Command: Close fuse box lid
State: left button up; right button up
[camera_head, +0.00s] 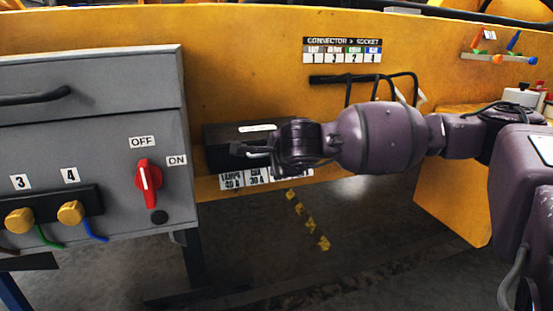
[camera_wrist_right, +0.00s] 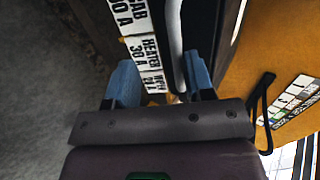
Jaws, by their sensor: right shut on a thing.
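The black fuse box (camera_head: 222,138) is mounted on the yellow panel, with a white label on its upper part and a strip of fuse labels (camera_head: 232,181) below. My right gripper (camera_head: 252,150) is at the front of the box and hides its right part. In the right wrist view my gripper's blue fingertips (camera_wrist_right: 163,80) stand apart on either side of the box's front edge, shut on the dark lid part (camera_wrist_right: 183,72) with a pale grey bar (camera_wrist_right: 174,35) beside it. I cannot tell how far the lid stands open. My left gripper is not in view.
A grey switch cabinet (camera_head: 90,110) with a red rotary switch (camera_head: 148,184) stands close on the left. Black wire hoops (camera_head: 375,86) stick out of the panel above my right arm. A connector chart (camera_head: 343,50) is higher up. The floor below is open.

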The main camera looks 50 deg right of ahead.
jog(key=shift+s+f, duration=0.15)
jog(key=shift+f, duration=0.35)
pick_arm(q)
jog(key=p, duration=0.4)
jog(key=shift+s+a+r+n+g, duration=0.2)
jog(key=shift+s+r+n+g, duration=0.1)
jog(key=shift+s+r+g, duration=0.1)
pick_arm(e)
jog(key=v, duration=1.1)
jog(key=shift+r, duration=0.4)
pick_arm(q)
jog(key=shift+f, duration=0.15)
